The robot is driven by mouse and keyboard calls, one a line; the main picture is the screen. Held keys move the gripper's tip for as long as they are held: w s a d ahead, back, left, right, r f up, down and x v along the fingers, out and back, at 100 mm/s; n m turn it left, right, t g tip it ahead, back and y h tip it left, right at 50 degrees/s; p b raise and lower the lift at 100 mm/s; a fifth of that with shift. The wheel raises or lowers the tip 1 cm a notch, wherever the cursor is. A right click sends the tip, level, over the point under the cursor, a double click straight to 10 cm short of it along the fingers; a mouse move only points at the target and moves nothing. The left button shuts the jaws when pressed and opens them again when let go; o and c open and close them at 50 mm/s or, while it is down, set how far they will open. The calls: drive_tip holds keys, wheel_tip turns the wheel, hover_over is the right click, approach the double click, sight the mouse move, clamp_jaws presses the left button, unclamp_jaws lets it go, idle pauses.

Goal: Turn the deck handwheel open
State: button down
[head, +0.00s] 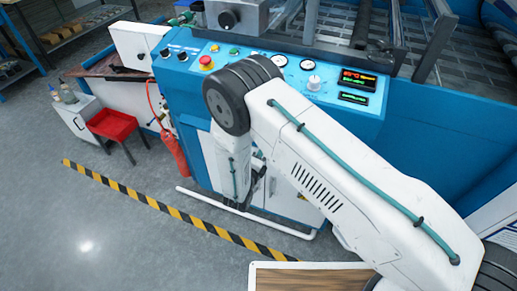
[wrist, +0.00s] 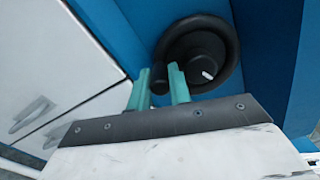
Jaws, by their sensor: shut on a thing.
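The black deck handwheel (wrist: 205,50) is mounted on the blue machine side in the wrist view, with a round hub and a short white mark near its lower right. My gripper (wrist: 159,82) reaches up to the lower left of the wheel with two green fingers. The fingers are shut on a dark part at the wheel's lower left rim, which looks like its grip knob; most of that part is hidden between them. In the head view my arm covers the handwheel and the fingers.
White cabinet doors with handles (wrist: 33,115) are left of the wheel. The blue control panel (head: 225,72) with buttons, gauges and a lit display is above. A red fire extinguisher (head: 174,155) and red stool (head: 112,124) stand left.

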drive_tip(key=shift+s+d+f+n, duration=0.1)
drive_tip(key=shift+s+d+n, duration=0.2)
drive_tip(key=shift+d+n, duration=1)
drive_tip(key=shift+s+d+r+n, duration=0.1)
drive_tip(key=shift+s+d+n, duration=0.2)
drive_tip(key=shift+n, duration=2.05)
drive_tip(key=shift+s+d+f+n, duration=0.1)
drive_tip(key=shift+s+d+n, duration=0.4)
drive_tip(key=shift+n, duration=1.35)
drive_tip(key=shift+w+d, duration=0.2)
drive_tip(key=shift+d, duration=0.05)
drive_tip(key=c, duration=1.6)
unclamp_jaws()
drive_tip(key=shift+o, duration=0.2)
drive_tip(key=v, duration=0.7)
drive_tip(key=shift+s+a, duration=0.15)
drive_tip(key=shift+s, duration=0.2)
